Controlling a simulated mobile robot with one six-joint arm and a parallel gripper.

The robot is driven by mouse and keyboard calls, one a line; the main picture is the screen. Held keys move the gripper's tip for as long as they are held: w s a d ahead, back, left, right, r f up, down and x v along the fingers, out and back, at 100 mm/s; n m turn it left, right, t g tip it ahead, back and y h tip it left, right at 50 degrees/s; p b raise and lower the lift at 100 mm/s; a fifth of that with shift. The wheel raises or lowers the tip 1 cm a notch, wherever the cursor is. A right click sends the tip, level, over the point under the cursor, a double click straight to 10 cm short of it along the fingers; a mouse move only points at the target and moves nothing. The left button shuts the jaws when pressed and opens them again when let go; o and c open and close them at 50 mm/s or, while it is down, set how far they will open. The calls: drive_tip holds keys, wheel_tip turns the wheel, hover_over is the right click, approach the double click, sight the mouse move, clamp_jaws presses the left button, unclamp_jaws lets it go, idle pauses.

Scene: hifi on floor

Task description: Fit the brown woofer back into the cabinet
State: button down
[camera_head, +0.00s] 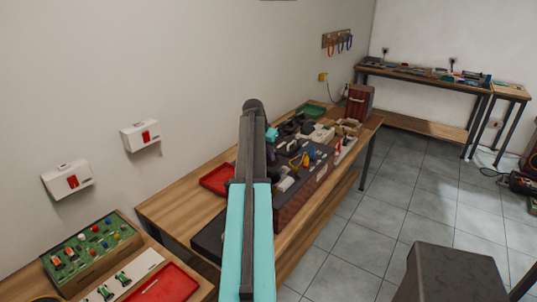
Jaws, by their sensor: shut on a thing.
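My arm rises from the bottom centre of the head view and ends in a dark rounded joint over the workbench. My gripper cannot be made out; it is hidden behind my arm or outside the picture. I cannot pick out the brown woofer. A dark box-shaped thing (445,275) stands at the lower right, cut off by the bottom edge; I cannot tell whether it is the cabinet. No driver opening shows on its visible faces.
A wooden workbench (165,206) runs along the left wall, crowded with parts, a red tray (216,179) and a reddish-brown box (360,102). A nearer bench holds a green board (92,252) and another red tray (165,284). Tiled floor (375,225) is clear between bench and dark box.

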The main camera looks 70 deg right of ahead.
drive_tip(key=shift+f+b, duration=1.6)
drive_tip(key=shift+f, duration=2.1)
idle(0.4)
drive_tip(key=c, duration=1.7)
unclamp_jaws()
drive_tip(key=shift+c, duration=0.2)
drive_tip(key=shift+o, duration=0.3)
drive_tip(key=shift+f, duration=0.15)
drive_tip(key=shift+a, duration=0.1)
drive_tip(key=shift+b+v, duration=1.45)
drive_tip(key=shift+v, duration=5.55)
wheel_tip(320, 180, up, 8)
drive_tip(key=p, duration=0.4)
drive_tip(key=shift+p, duration=0.4)
